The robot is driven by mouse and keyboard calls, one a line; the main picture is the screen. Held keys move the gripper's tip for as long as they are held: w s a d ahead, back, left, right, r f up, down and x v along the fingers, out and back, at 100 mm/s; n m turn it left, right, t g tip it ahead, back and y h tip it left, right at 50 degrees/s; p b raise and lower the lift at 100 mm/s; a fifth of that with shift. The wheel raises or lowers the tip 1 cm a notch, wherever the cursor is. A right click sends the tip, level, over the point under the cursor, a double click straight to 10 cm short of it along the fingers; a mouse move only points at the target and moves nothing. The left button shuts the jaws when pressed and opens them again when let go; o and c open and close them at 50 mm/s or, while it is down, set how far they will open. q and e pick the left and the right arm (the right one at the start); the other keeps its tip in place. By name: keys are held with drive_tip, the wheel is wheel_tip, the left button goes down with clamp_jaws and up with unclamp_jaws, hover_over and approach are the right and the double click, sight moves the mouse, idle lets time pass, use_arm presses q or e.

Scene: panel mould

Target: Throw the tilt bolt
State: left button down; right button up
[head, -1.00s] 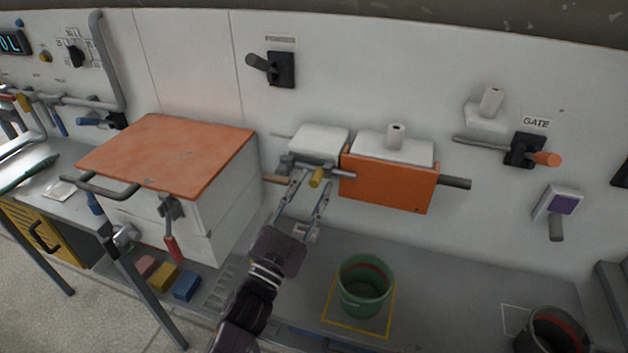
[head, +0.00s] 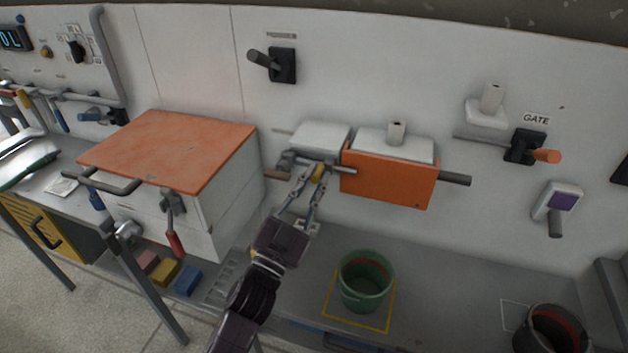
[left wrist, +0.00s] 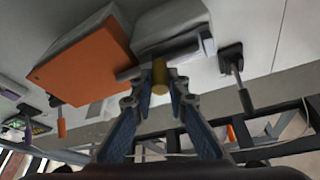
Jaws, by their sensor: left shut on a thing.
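The tilt bolt is a grey bar (head: 342,170) with a yellow knob (head: 318,172), in front of a white block beside the orange box (head: 390,180). My left gripper (head: 313,172) is shut on the yellow knob. In the left wrist view, the knob (left wrist: 159,76) sits between the fingertips of my left gripper (left wrist: 160,85), and the grey bar (left wrist: 130,73) runs across behind it toward the orange box (left wrist: 80,65). The fingers hide part of the knob. My right gripper is not in view.
A white cabinet with an orange lid (head: 170,150) stands to the left. A green bucket (head: 365,282) stands inside a yellow outline on the grey bench below. A lever marked GATE (head: 525,147) and a dark bucket (head: 550,335) are at the right.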

use_arm(q)
drive_tip(key=a, duration=0.1)
drive_tip(key=w+a, duration=0.1)
drive_tip(key=a, duration=0.3)
drive_tip(key=shift+w+p, duration=0.35)
drive_tip(key=c, duration=2.2)
unclamp_jaws()
drive_tip(key=shift+a, duration=0.1)
drive_tip(key=o, duration=0.3)
drive_tip(key=shift+a, duration=0.15)
